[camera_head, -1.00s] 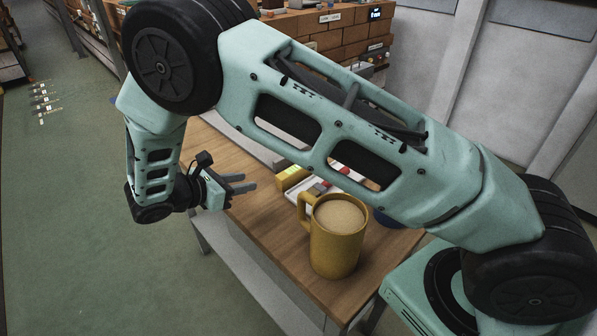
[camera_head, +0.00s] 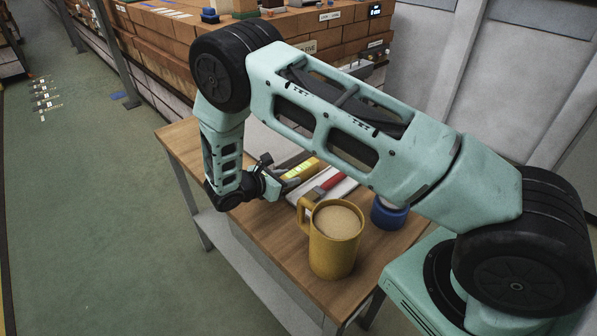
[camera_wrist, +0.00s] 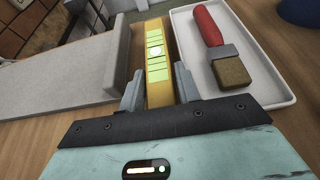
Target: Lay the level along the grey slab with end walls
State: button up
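The yellow level (camera_head: 302,169) with pale green panels lies on the wooden bench. It also shows in the wrist view (camera_wrist: 157,66), pointing away from me. My gripper (camera_head: 282,181) is at its near end. In the wrist view my two grey fingers (camera_wrist: 159,84) stand one on each side of the level, with small gaps, and look open. The grey slab (camera_wrist: 60,88) lies just left of the level, with a raised wall at its end nearest the level. My arm hides most of the slab in the head view.
A white tray (camera_wrist: 262,98) with a red-handled brush (camera_wrist: 215,42) lies close to the right of the level. A mustard mug (camera_head: 335,240) with pale contents stands on the front of the bench, and a blue round object (camera_head: 388,214) stands behind it. Brick stacks (camera_head: 290,30) are behind.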

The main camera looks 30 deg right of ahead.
jog(key=shift+w+d+f, duration=0.15)
jog(key=shift+d+f, duration=0.15)
jog(key=shift+d, duration=0.35)
grip_shut()
jog(key=shift+r, duration=0.1)
